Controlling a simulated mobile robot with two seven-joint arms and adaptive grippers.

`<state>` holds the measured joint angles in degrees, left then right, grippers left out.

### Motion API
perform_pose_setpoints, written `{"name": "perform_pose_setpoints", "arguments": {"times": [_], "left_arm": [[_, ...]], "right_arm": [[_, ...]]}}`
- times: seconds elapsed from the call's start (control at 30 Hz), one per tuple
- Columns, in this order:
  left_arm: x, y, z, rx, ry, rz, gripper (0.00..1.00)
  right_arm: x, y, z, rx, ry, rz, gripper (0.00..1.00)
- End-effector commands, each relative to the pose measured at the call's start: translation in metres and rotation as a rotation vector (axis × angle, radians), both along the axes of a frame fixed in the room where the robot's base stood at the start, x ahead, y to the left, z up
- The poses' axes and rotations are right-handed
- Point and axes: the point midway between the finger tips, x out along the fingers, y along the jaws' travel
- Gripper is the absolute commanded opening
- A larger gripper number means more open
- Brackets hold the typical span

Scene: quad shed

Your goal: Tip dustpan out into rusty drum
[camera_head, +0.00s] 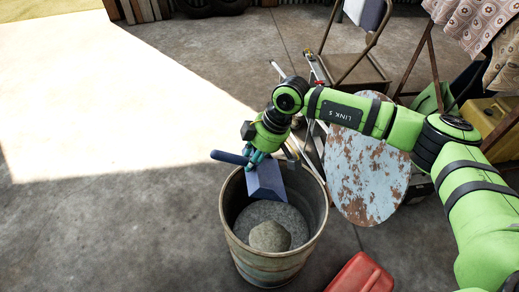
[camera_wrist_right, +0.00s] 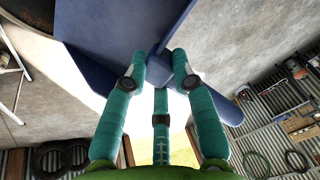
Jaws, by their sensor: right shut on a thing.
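The rusty drum (camera_head: 274,262) stands on the concrete floor, open at the top. A grey mound (camera_head: 270,236) of loose material lies inside it. The blue dustpan (camera_head: 267,181) is over the drum's far part, tilted with its pan hanging down toward the opening. Its handle (camera_head: 229,157) points left, past the rim. My right gripper (camera_head: 258,156) is shut on the dustpan near where the handle meets the pan. In the right wrist view the teal fingers (camera_wrist_right: 160,80) close around the dustpan (camera_wrist_right: 110,28). I see no material on the visible pan surface. My left gripper is not in view.
A round rusty, pale-blue tabletop (camera_head: 366,175) leans right of the drum. A red container (camera_head: 361,275) sits at front right. A folding chair (camera_head: 355,70) and a stepladder (camera_head: 312,75) stand behind. The floor left of the drum is clear.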

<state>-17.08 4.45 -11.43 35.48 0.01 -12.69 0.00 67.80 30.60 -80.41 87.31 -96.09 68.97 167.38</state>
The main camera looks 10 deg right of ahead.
Motion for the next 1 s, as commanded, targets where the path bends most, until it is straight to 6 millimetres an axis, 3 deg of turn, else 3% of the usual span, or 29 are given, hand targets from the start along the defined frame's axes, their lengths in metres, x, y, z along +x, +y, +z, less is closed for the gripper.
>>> {"name": "perform_pose_setpoints", "arguments": {"times": [0.1,0.83,1.0], "left_arm": [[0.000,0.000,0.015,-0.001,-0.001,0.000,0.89],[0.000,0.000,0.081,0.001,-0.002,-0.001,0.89],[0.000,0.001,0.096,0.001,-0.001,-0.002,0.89]], "right_arm": [[0.000,0.014,0.004,-0.091,-0.001,0.004,0.00],[0.000,0.032,-0.002,-0.291,0.007,0.001,0.00],[-0.001,0.043,-0.006,-0.401,0.009,0.002,0.00]]}}
